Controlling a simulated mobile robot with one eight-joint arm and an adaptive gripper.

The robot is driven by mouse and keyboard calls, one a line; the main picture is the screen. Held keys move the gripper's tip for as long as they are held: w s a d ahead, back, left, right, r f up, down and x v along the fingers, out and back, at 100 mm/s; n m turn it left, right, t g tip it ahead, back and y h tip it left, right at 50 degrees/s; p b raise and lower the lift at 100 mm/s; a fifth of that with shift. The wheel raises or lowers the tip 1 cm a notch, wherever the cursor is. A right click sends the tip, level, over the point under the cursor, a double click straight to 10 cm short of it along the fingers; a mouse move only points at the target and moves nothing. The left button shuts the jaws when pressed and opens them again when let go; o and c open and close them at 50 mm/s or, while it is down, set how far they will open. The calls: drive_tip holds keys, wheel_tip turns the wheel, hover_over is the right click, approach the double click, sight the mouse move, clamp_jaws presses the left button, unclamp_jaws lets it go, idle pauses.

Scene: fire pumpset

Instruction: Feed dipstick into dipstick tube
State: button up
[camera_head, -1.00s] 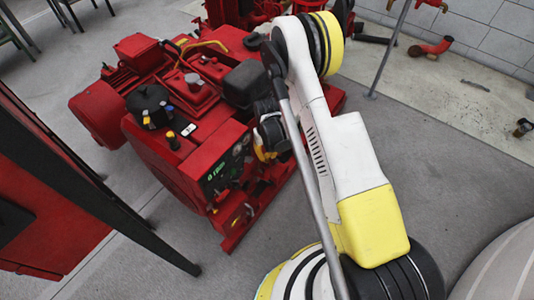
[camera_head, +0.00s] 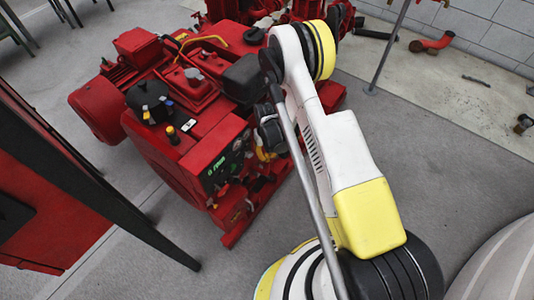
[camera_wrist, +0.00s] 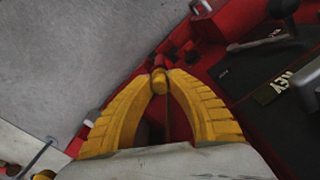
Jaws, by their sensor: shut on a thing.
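My gripper (camera_wrist: 159,88) has two curved yellow ribbed fingers, which meet at their tips in the wrist view. They are shut on a small yellow cylindrical piece, the dipstick's handle end (camera_wrist: 159,79). A thin dark line between the fingers may be its rod; I cannot tell for sure. The red pumpset (camera_head: 205,140) fills the left middle of the head view, and its red frame (camera_wrist: 238,28) lies beyond the fingertips in the wrist view. In the head view the gripper is mostly hidden behind my arm. I cannot make out the dipstick tube opening in either view.
A red panel on black legs (camera_head: 60,190) stands at the left. Grey floor (camera_head: 440,170) is open on the right.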

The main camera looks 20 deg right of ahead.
drive_tip(key=o, duration=0.9)
drive_tip(key=shift+r, duration=0.1)
wheel_tip(320, 180, up, 12)
drive_tip(key=shift+f, duration=0.1)
